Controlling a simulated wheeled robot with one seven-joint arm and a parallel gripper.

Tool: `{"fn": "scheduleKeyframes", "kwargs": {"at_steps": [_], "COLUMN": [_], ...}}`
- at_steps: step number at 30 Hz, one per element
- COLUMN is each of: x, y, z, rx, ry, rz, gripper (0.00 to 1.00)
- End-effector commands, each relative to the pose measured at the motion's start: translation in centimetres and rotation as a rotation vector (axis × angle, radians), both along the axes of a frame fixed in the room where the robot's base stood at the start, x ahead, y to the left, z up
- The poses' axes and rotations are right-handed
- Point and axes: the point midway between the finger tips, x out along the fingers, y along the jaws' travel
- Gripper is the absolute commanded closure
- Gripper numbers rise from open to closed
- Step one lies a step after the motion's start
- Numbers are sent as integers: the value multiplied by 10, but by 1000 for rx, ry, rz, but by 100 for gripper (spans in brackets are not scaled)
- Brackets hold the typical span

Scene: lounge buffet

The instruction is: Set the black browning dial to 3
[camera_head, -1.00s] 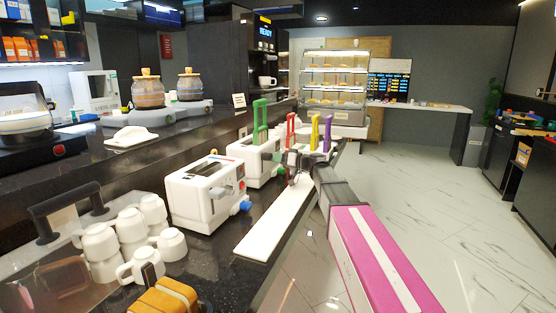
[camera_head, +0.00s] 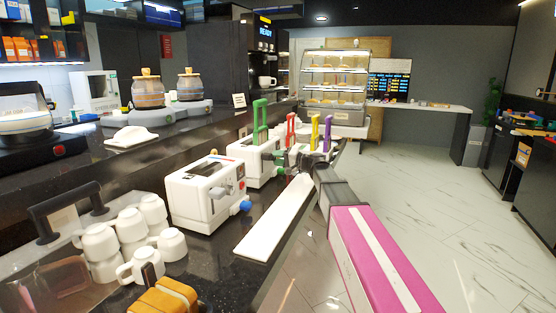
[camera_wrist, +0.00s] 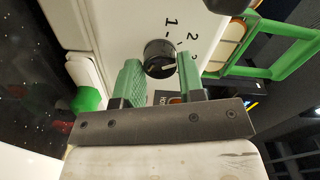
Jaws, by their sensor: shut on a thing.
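The black browning dial (camera_wrist: 158,56) is on the white toaster face (camera_wrist: 120,25) in the wrist view, beside printed numerals 1, 2 and 3. A pale pointer mark on it lies nearly sideways, its tip toward the right on the 3 side; the exact alignment is partly hidden by the finger. My gripper (camera_wrist: 160,75) has its green fingers either side of the dial, shut on it. In the head view my gripper (camera_head: 277,160) is at the front of the second white toaster (camera_head: 250,168), the dial hidden there.
A nearer toaster (camera_head: 196,194) with a blue knob stands left of my arm. White mugs (camera_head: 130,235) are stacked front left. A green knob (camera_wrist: 87,99) and green rack (camera_wrist: 270,48) flank my gripper. A long white board (camera_head: 272,222) lies along the counter edge.

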Motion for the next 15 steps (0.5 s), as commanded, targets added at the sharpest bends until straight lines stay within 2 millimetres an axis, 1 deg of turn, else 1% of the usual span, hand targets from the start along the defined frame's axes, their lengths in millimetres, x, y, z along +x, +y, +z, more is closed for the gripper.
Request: {"fn": "scheduleKeyframes", "kwargs": {"at_steps": [6, 15], "x": [0, 0], "y": [0, 0], "z": [0, 0], "rx": [65, 133], "ry": [182, 368], "rz": [-1, -1], "gripper": [88, 88]}}
